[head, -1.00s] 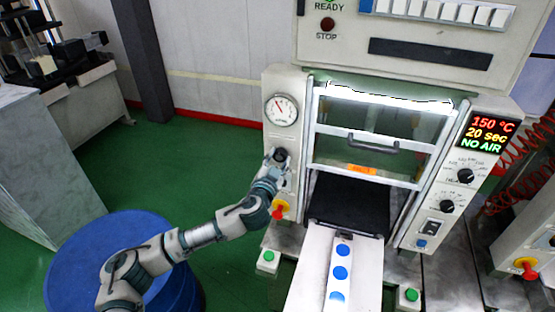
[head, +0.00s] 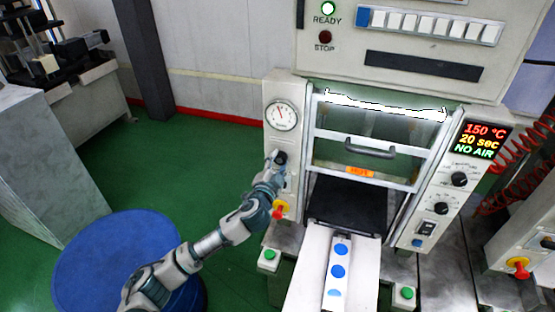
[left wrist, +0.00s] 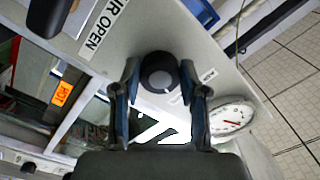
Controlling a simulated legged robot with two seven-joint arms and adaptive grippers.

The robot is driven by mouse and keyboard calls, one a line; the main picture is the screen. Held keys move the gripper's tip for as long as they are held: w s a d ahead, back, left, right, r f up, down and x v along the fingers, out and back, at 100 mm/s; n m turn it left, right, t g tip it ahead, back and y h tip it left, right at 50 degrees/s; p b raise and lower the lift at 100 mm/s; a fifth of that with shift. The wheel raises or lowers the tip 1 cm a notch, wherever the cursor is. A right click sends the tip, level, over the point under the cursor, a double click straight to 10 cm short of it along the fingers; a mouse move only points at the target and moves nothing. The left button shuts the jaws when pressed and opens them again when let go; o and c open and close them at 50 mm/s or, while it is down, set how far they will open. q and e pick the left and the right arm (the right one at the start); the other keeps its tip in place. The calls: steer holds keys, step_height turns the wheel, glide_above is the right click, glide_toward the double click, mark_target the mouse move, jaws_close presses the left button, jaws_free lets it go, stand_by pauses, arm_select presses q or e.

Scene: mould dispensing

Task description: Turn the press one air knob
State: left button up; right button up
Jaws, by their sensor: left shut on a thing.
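The air knob (head: 280,157) is a dark round knob on the left panel of the press, below the gauge. In the left wrist view the black knob (left wrist: 160,72) carries a small white mark and sits between my gripper's fingers, near "AIR OPEN" lettering. My left gripper (left wrist: 160,80) is shut on the knob, one finger on each side. In the head view my left gripper (head: 275,164) covers part of the knob. The round gauge (head: 281,115) is above it, and the display (head: 479,140) reads 150 °C, 20 sec, NO AIR. My right gripper is not in view.
A red-and-yellow switch (head: 279,210) is close below my gripper. The press door (head: 380,130) with its handle is to the right. A white slide with blue discs (head: 339,250) extends in front. A blue drum (head: 105,245) stands on the green floor at left.

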arm_select(q)
steer(key=shift+r+m+p, duration=0.2)
steer(key=shift+m+p, duration=0.15)
steer(key=shift+m, duration=0.25)
steer(key=o, duration=1)
steer(key=shift+f, duration=0.1)
steer(key=shift+c, duration=0.2)
steer(key=shift+o, duration=0.9)
steer(key=shift+d, duration=0.15)
steer(key=shift+f, duration=0.1)
steer(key=v, duration=1.1)
steer(key=shift+s+a, duration=0.25)
steer(key=shift+s, duration=0.1)
steer(key=shift+d+f, duration=0.1)
